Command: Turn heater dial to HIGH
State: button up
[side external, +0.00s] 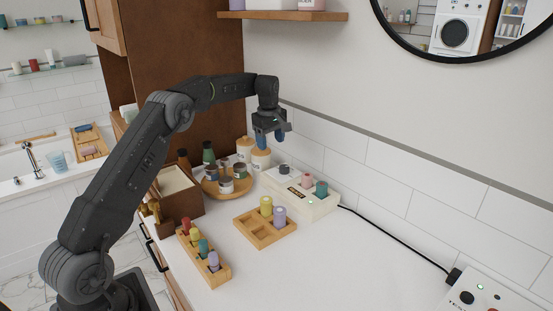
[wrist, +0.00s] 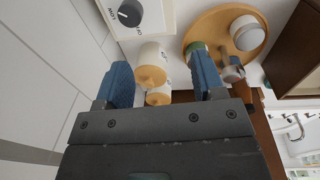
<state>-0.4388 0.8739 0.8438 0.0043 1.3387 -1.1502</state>
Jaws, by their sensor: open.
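The heater (side external: 318,206) is a white box on the counter near the tiled wall, with a pink and a teal cartridge standing in its top. Its dark dial (side external: 284,170) is at the box's left end. The dial (wrist: 130,13) also shows at the top edge of the wrist view, with printed labels around it, one reading LOW; its exact pointer setting is hard to tell. My gripper (side external: 268,139) is in the air above and left of the dial, near the cream canisters. In the wrist view its blue fingers (wrist: 159,60) are apart, with nothing held between them.
Cream canisters with wooden lids (wrist: 152,77) stand below my fingers. A round wooden tray (wrist: 257,47) holds jars beside them. A wooden tray (side external: 252,230) with yellow and purple cartridges stands before the heater.

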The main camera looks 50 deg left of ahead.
aim_at(284, 166)
jog(key=w+d+r+m+t+y, duration=0.1)
jog(key=w+d+r+m+y, duration=0.1)
jog(key=w+d+m+y, duration=0.25)
jog(key=shift+h, duration=0.35)
jog(key=x, duration=0.4)
jog(key=s+x, duration=0.1)
jog(key=x, duration=0.3)
jog(key=d+x, duration=0.1)
jog(key=x, duration=0.4)
jog(key=shift+s+f, duration=0.15)
jog(key=shift+f, duration=0.25)
jog(key=shift+c, duration=0.4)
jog(key=c, duration=0.8)
jog(key=shift+c, duration=0.2)
